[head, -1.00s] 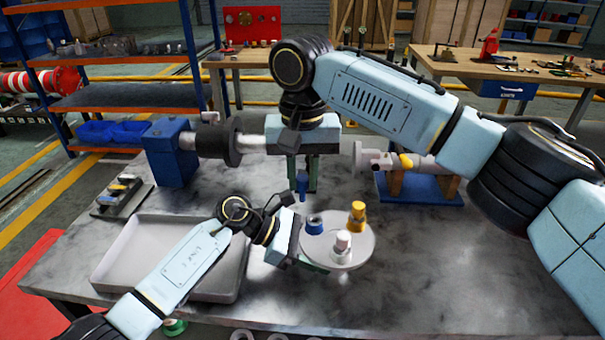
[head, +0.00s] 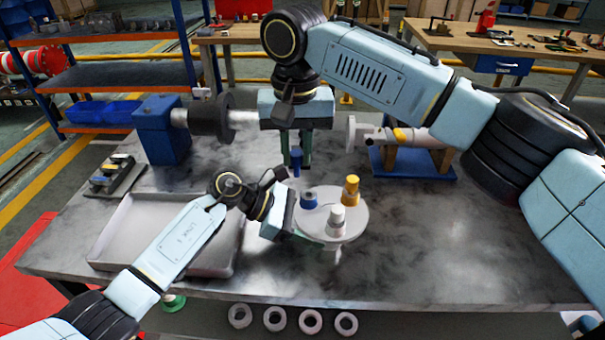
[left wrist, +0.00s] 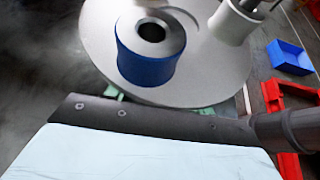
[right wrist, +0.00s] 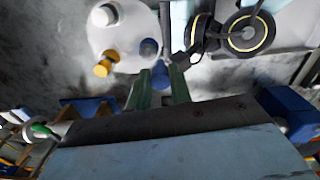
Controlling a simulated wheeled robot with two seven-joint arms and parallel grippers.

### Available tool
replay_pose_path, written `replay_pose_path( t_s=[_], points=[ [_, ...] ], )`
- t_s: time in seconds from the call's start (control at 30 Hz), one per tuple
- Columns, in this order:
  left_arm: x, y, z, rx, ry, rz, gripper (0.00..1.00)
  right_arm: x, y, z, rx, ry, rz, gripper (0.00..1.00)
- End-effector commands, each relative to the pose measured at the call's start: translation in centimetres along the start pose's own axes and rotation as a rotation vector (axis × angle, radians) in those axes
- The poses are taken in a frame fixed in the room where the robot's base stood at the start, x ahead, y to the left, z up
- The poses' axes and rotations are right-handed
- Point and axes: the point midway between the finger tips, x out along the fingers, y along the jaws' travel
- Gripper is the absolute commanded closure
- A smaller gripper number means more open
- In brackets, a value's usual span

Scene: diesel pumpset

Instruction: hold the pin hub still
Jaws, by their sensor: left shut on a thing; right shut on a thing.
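The pin hub is a pale round disc (head: 350,234) carrying a blue collar (head: 309,200), a yellow piece (head: 351,190) and a white piece (head: 337,220). My left gripper (head: 304,238) is shut on the disc's near-left rim; its green fingertips show at the rim in the left wrist view, with the blue collar (left wrist: 148,67) close by. My right gripper (head: 296,158) points down behind the hub, shut on a small blue part (head: 297,165). The blue part also shows between the green fingers in the right wrist view (right wrist: 160,76), apart from the hub.
A grey tray (head: 112,240) lies left of the hub, partly behind my left arm. A blue-based machine (head: 160,130) and a cylinder on a blue stand (head: 415,165) stand at the back. White rings (head: 275,318) show past the front edge. The table right of the hub is clear.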

Motion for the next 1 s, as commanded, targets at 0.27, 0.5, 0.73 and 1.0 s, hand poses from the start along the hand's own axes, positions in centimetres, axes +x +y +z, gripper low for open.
replay_pose_path(
  t_s=[0.27, 0.5, 0.73, 1.0],
  points=[
    [0.1, -0.1, -0.1, -0.001, 0.001, -0.003, 1.0, 1.7, 1.2, 0.2, -0.021, -0.001, -0.001, 1.0],
    [0.1, -0.1, -0.1, -0.001, 0.001, -0.004, 1.0, 2.9, 2.0, 0.4, -0.039, -0.001, -0.001, 1.0],
    [0.1, -0.1, -0.1, -0.001, 0.001, -0.004, 1.0, 3.2, 2.2, 0.4, -0.044, 0.0, -0.001, 1.0],
    [0.1, -0.1, -0.1, -0.001, 0.001, -0.004, 1.0, 3.1, 2.2, 0.4, -0.044, 0.0, -0.001, 1.0]
  ],
)
